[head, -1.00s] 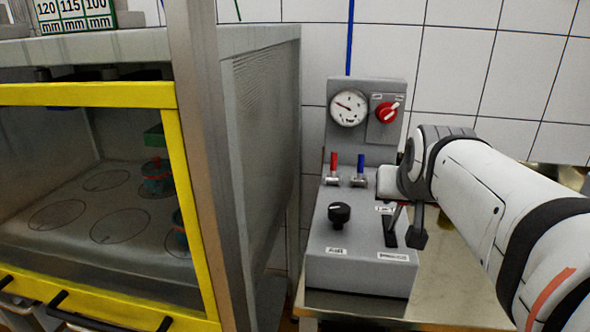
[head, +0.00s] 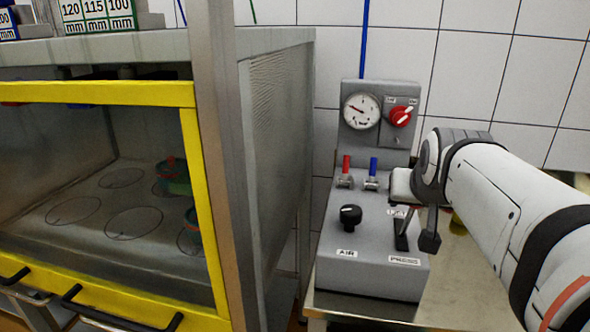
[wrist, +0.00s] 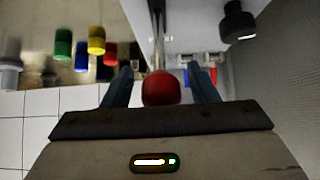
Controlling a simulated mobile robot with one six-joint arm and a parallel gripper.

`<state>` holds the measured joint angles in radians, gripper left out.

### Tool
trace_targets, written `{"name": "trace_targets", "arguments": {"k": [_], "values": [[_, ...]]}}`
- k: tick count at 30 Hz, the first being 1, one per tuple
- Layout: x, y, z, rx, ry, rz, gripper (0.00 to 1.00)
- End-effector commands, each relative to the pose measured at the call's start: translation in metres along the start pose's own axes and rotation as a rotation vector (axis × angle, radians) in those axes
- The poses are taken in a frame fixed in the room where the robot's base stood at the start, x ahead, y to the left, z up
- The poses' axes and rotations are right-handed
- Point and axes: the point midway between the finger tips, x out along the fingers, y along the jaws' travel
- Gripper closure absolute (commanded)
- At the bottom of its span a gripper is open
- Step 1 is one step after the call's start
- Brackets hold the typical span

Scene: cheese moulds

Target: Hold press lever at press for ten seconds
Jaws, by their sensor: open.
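The press unit (head: 372,262) is a grey box with an AIR label and a PRESS label. The PRESS slot (head: 401,243) is at its right front. My gripper (wrist: 158,72) is open, with a blue finger on each side of the press lever's red ball knob (wrist: 161,88). The lever's metal rod (wrist: 158,30) runs from the knob to the press unit. I cannot tell whether either finger touches the knob. In the head view my gripper (head: 420,228) is above the PRESS slot, and the red knob is hidden there.
A black AIR knob (head: 350,214), a red tap (head: 346,164), a blue tap (head: 373,166), a gauge (head: 361,110) and a red switch (head: 401,117) are close by. A yellow-framed cabinet (head: 205,190) stands to the left. Coloured cylinders, one yellow (wrist: 96,40), show in the wrist view.

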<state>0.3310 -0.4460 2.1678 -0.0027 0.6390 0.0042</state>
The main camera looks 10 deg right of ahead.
Motion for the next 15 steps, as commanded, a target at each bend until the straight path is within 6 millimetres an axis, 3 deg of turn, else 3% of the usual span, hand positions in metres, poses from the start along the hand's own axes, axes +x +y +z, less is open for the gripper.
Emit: {"name": "trace_targets", "arguments": {"k": [15], "values": [[-0.064, 0.001, -0.06, 0.0, 0.001, 0.0, 0.47]]}}
